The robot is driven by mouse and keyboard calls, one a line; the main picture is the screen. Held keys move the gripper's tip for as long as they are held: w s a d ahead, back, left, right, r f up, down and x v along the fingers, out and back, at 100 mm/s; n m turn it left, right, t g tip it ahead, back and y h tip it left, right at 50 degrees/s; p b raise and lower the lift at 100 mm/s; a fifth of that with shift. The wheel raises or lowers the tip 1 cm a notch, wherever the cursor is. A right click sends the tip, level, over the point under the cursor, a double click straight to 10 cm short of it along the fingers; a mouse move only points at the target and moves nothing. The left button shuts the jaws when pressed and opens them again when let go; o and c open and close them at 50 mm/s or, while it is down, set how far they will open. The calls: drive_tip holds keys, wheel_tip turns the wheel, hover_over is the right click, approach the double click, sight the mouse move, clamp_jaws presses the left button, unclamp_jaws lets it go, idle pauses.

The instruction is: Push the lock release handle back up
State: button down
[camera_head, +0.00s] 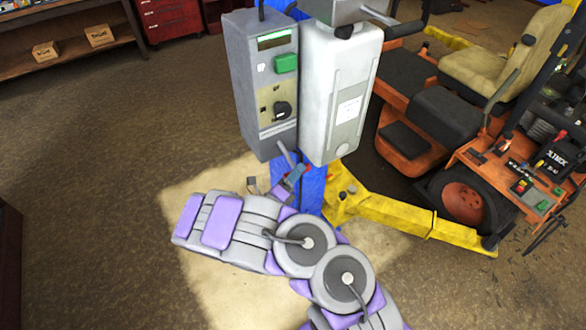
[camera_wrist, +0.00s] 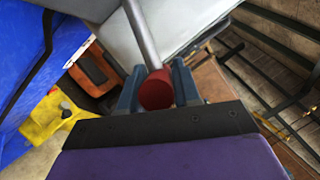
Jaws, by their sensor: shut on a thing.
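The lock release handle shows in the wrist view as a grey bar (camera_wrist: 141,35) with a red end (camera_wrist: 157,92). My gripper (camera_wrist: 157,82) has its two blue-grey fingers on either side of the red end and is shut on it. In the head view my gripper (camera_head: 294,178) is low at the blue lift post (camera_head: 312,190), below the grey control box. The grey handle bar (camera_head: 285,153) slants up from it there. The fingers and the arm hide much of the handle in the head view.
The grey control box (camera_head: 263,90) and a white housing (camera_head: 338,95) stand just above my gripper. A yellow lift arm (camera_head: 410,215) runs to the right, under an orange mower (camera_head: 440,115). The floor at left is clear. Shelves (camera_head: 70,45) stand far left.

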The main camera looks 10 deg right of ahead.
drive_tip(key=r+n+p, duration=0.1)
drive_tip(key=r+n+y+p, duration=0.1)
drive_tip(key=r+p, duration=0.1)
drive_tip(key=shift+s+r+n, duration=0.15)
drive_tip(key=shift+s+n, duration=0.05)
drive_tip(key=shift+n, duration=0.1)
drive_tip(key=shift+r+p, duration=0.4)
drive_tip(key=c, duration=0.9)
unclamp_jaws()
drive_tip(key=p+v, duration=0.2)
drive_tip(key=v, duration=1.5)
drive_tip(key=shift+s+a, duration=0.15)
